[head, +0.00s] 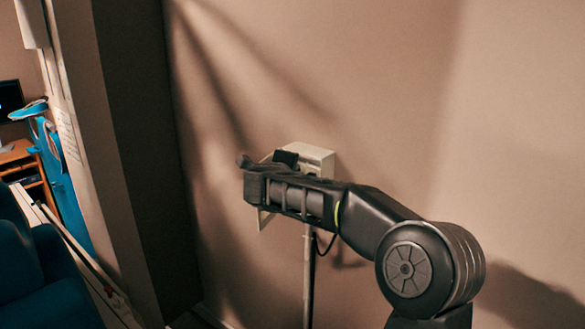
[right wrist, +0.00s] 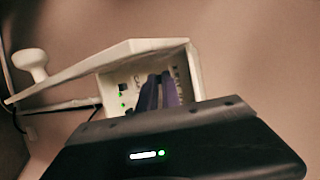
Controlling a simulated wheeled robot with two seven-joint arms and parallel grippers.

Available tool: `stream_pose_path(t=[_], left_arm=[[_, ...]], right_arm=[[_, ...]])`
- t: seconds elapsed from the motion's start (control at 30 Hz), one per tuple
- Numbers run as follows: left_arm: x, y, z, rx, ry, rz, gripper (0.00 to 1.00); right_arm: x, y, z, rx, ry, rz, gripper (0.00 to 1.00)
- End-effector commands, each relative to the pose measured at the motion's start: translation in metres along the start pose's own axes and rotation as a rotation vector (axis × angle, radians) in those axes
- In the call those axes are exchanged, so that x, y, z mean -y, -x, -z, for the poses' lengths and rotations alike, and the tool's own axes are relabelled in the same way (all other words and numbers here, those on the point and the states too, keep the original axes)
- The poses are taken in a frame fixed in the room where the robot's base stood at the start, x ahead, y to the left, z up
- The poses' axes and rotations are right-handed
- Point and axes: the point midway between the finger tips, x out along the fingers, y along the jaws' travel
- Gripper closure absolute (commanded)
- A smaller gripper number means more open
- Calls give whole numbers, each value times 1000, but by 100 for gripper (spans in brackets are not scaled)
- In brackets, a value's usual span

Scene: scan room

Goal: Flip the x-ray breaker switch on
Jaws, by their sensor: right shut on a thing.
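The white breaker box (head: 318,153) is on the wall, partly hidden behind my right arm in the head view. In the right wrist view the box (right wrist: 195,70) is open, its door (right wrist: 90,68) swung out to the left with a round white knob (right wrist: 33,63). Small green lights (right wrist: 122,88) show inside. My right gripper's dark fingers (right wrist: 160,92) reach into the box and are closed together at the x-ray breaker switch. The switch itself is hidden by the fingers, so I cannot see its position. My left gripper is not in view.
A pale conduit (head: 307,275) runs down the wall below the box, with a dark cable beside it. A dark door frame (head: 145,140) is to the left, with blue chairs (head: 45,280) and a desk beyond. The wall to the right is bare.

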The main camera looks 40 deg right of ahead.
Motion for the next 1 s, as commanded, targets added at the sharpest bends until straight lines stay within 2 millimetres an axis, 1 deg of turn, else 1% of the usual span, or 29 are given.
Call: stream_pose_path(t=[0.1, 0.13, 0.4, 0.63, 0.77, 0.87, 1.0], left_arm=[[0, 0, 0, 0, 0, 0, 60], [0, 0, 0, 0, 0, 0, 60], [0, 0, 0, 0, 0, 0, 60], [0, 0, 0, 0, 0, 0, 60], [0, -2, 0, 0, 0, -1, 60], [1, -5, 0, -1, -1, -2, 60], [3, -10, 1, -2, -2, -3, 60]], right_arm=[[0, 0, 0, 0, -1, 0, 100], [0, 0, 0, 1, -1, 0, 91], [0, 0, 0, 0, 0, 0, 70], [0, 0, 0, 0, 0, 1, 70], [0, 6, 0, 2, -1, 2, 70], [0, 18, -1, 2, -1, 2, 70], [-1, 40, -1, 3, -1, 3, 70]])
